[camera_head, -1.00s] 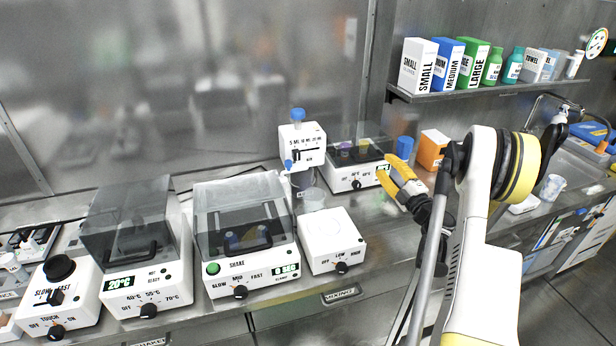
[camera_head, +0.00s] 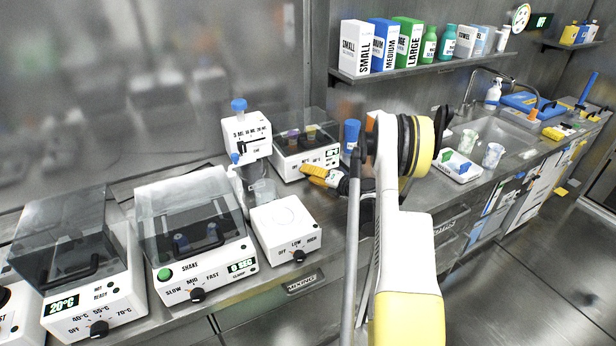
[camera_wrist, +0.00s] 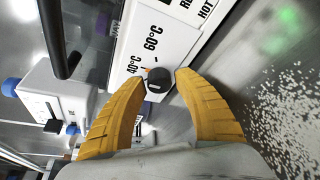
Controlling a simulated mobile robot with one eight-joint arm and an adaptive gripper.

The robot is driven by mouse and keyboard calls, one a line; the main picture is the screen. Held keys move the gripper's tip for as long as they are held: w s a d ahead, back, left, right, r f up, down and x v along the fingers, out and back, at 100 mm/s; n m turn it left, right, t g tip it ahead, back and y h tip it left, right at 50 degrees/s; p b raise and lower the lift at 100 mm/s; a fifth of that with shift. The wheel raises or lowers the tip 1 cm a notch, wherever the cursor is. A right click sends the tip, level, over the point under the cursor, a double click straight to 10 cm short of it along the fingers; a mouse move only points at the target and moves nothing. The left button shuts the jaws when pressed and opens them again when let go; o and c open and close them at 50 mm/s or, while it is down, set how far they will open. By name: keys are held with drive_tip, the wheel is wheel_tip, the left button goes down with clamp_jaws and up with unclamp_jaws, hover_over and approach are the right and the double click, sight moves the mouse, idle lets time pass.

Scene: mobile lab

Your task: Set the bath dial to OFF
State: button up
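The bath is a white box with a clear lid (camera_head: 312,128) at the back of the bench in the head view, with a small display on its front. Its black dial (camera_wrist: 158,80) shows in the wrist view, beside the printed 40°C and 60°C marks. My gripper (camera_head: 310,172) is at the bath's front in the head view and hides the dial there. In the wrist view the two yellow fingers of my gripper (camera_wrist: 162,74) stand apart, one on each side of the dial, with their tips very close to it. I cannot read the dial's setting clearly.
A white low/high plate (camera_head: 285,225) stands in front of the bath, with a pump dispenser (camera_head: 246,134) to the left. A shaker (camera_head: 193,205) and another heated box (camera_head: 95,300) stand farther left. A blue-capped bottle (camera_head: 350,136) stands right of the bath. A shelf (camera_head: 420,62) hangs above.

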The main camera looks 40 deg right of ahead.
drive_tip(key=shift+w, duration=0.3)
clamp_jaws()
drive_tip(key=shift+n, duration=0.3)
drive_tip(key=n+h, duration=0.1)
drive_tip(key=n, duration=0.1)
drive_tip(key=n+g+h+b, duration=0.1)
drive_tip(key=n, duration=0.1)
drive_tip(key=shift+g, duration=0.3)
drive_tip(key=n+h+b, duration=0.1)
drive_tip(key=n+h, duration=0.2)
drive_tip(key=shift+n+g, duration=0.3)
drive_tip(key=shift+g, duration=0.1)
